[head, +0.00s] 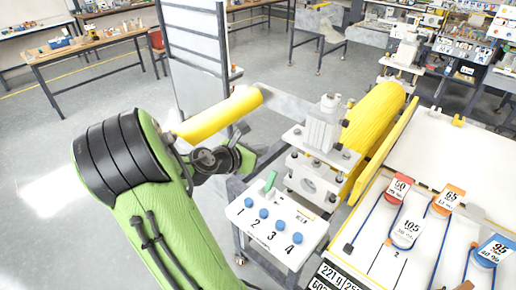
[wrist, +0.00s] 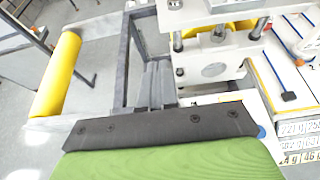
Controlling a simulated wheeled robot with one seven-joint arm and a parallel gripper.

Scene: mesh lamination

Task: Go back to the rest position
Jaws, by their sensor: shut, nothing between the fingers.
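My gripper (wrist: 157,84) shows in the wrist view as two grey fingers side by side, shut with nothing between them. They lie beyond a dark plate and a green housing that are part of my arm. In the head view my green arm reaches up from the bottom left, and its dark wrist is left of the machine with the numbered panel. The fingertips are hard to make out there. The gripper appears apart from the machine, over its left side.
A panel (head: 276,233) with blue knobs numbered 1 to 4 stands right of my arm. A white press unit (head: 322,128) and yellow rolls (head: 375,118) are behind it. Another yellow roll (wrist: 59,74) lies left. Floor at left is open.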

